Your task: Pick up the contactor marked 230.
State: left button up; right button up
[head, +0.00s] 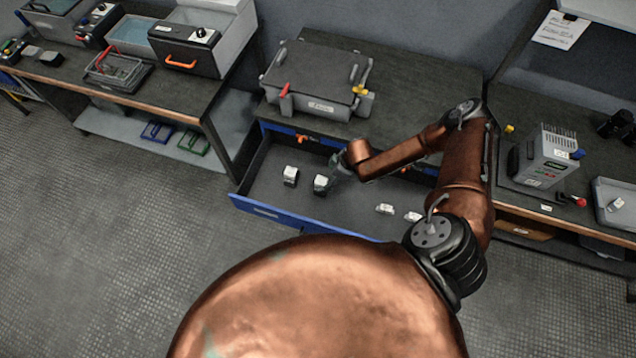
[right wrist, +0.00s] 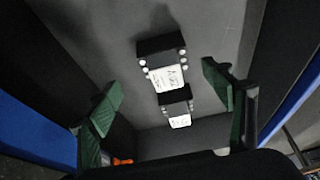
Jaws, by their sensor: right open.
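Two black contactors with white labels stand in the open drawer (head: 262,212). In the head view one contactor (head: 290,176) is on the left and the other contactor (head: 321,184) is just right of it, close to my right gripper (head: 336,168). In the right wrist view the larger contactor (right wrist: 160,46) and the smaller contactor (right wrist: 174,97) lie between the green-padded fingers of my right gripper (right wrist: 163,80). The gripper is open and empty. The label marks are too small and blurred to read, so I cannot tell which is 230. My left gripper is not in view.
Two small white pieces, one (head: 385,209) and another (head: 413,216), lie farther right in the drawer. A grey lidded box (head: 310,80) stands on the bench above. A grey device (head: 545,158) stands on the right bench.

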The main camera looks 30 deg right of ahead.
aim_at(321, 183)
jog(key=x, duration=0.2)
jog(key=b+x, duration=0.1)
jog(key=x, duration=0.4)
jog(key=shift+s+a+r, duration=0.1)
jog(key=shift+s+a, duration=0.05)
jog(key=shift+a, duration=0.15)
jog(key=c, duration=1.6)
jog(key=shift+r, duration=0.1)
